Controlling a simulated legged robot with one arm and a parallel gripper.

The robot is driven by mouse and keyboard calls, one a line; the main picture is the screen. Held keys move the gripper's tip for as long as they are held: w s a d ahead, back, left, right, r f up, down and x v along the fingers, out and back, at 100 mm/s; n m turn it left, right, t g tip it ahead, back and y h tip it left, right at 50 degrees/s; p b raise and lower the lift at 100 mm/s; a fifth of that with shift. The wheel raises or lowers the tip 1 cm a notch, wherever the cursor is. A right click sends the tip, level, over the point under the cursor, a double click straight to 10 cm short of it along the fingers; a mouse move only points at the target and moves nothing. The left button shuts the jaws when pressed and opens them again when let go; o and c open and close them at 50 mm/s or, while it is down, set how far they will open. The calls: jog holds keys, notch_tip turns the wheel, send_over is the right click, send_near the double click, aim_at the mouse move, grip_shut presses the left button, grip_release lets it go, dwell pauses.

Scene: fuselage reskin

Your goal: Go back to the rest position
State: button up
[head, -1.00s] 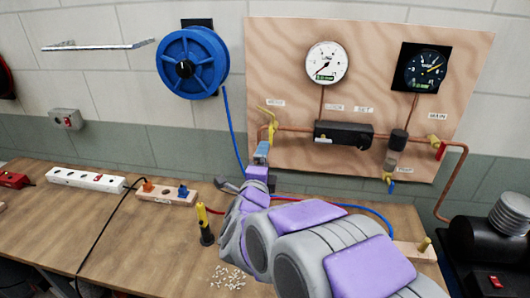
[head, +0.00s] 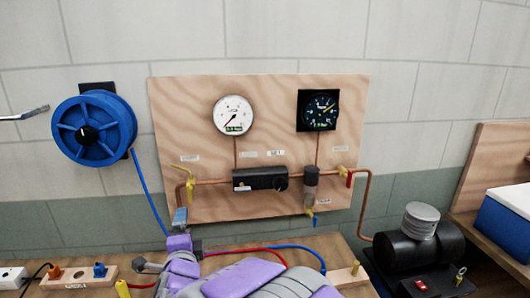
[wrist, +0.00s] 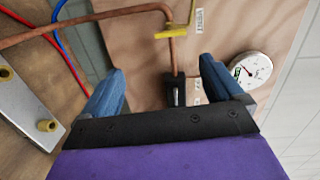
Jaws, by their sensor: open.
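My gripper (head: 180,217) has blue fingers and is raised in front of the wooden board's lower left corner, just below the yellow-handled valve (head: 189,186) in the head view. In the wrist view my gripper (wrist: 160,82) is open, with nothing between its two fingers. The yellow valve handle (wrist: 174,34) and a copper pipe (wrist: 90,23) show beyond the fingertips, apart from them. My grey and purple arm reaches up from the bottom of the head view.
The wooden board (head: 270,92) carries a white gauge (head: 233,115), a black gauge (head: 318,110) and a dark regulator (head: 260,179). A blue hose reel (head: 93,128) hangs at left. A black compressor (head: 420,250) and blue box (head: 503,225) stand at right. Red and blue hoses lie near my arm.

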jog(key=s+d+f+n+g+h, duration=0.1)
jog(key=s+d+f+n+g, duration=0.2)
jog(key=s+d+n+g, duration=0.6)
jog(key=s+d+f+n+g, duration=0.25)
jog(key=s+d, duration=0.35)
jog(key=d, duration=0.8)
jog(key=s+d+f+n+g+h, duration=0.1)
jog(key=s+d+g+h, duration=0.1)
jog(key=s+d, duration=0.6)
jog(key=s+d+f+n+g+h, duration=0.1)
jog(key=s+d+g, duration=0.3)
jog(key=s+d, duration=0.4)
jog(key=s+h, duration=0.1)
jog(key=s, duration=0.5)
jog(key=shift+f+n+g, duration=0.35)
